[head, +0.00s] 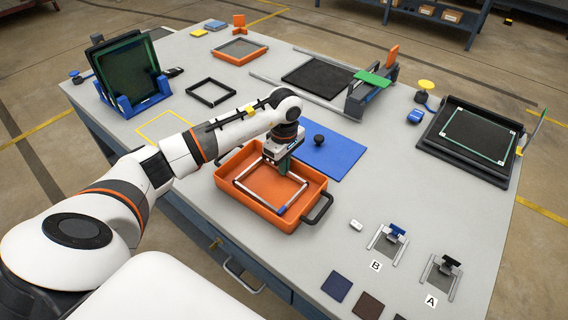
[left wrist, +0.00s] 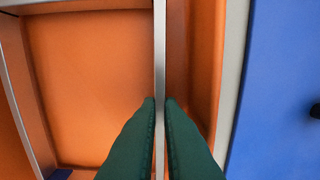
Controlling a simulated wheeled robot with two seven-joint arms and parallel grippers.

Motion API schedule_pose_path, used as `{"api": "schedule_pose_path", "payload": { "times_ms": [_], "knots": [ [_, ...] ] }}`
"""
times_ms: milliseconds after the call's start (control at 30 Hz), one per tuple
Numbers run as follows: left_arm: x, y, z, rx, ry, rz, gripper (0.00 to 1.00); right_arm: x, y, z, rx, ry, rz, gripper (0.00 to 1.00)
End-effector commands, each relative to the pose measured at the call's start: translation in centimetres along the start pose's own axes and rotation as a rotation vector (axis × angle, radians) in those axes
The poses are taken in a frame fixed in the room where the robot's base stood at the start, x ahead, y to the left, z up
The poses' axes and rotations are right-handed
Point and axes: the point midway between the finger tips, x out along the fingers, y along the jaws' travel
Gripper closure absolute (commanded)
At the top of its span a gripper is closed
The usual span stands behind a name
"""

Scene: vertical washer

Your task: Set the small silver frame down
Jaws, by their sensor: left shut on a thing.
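The small silver frame (head: 246,191) is a thin square outline with dark blue corner pieces, at or just inside the orange tray (head: 318,184). I cannot tell whether it touches the tray floor. My left gripper (head: 284,166) points down over the tray and is shut on the frame's far side. In the left wrist view the green fingertips (left wrist: 160,104) pinch one silver bar of the frame (left wrist: 160,50) from both sides, with the orange tray (left wrist: 85,80) below. My right gripper is not in view.
A blue mat (head: 340,160) with a black knob (head: 319,140) lies right behind the tray. A black frame (head: 211,92) and a yellow outline (head: 163,127) lie to the left. Small fixtures by labels B (head: 376,265) and A (head: 431,300) stand at right front.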

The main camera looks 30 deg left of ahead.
Motion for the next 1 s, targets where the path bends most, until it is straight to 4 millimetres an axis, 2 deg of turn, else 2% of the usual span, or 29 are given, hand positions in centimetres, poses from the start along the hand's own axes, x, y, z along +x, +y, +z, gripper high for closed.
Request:
{"api": "schedule_pose_path", "payload": {
  "times_ms": [367,400,433,733,800,867,1000],
  "knots": [
    [0.8,0.0,0.1,0.000,-0.001,-0.002,1.00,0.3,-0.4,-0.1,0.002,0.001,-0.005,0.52],
    [0.7,0.0,0.1,-0.001,-0.001,-0.002,0.90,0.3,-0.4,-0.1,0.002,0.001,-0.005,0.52],
    [0.7,0.0,0.1,-0.001,-0.001,-0.002,0.85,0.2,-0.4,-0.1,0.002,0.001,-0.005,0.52],
    [0.5,0.0,0.0,-0.001,0.000,-0.002,0.84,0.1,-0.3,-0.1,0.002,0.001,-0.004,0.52],
    [0.1,0.0,0.0,-0.001,0.000,-0.002,0.84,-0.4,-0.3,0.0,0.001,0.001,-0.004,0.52],
    [-0.4,-0.1,0.1,0.000,-0.001,-0.004,0.84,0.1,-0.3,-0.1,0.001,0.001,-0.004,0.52],
    [-2.9,-0.2,0.1,0.000,-0.002,-0.009,0.84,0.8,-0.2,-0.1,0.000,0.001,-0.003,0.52]
  ]
}}
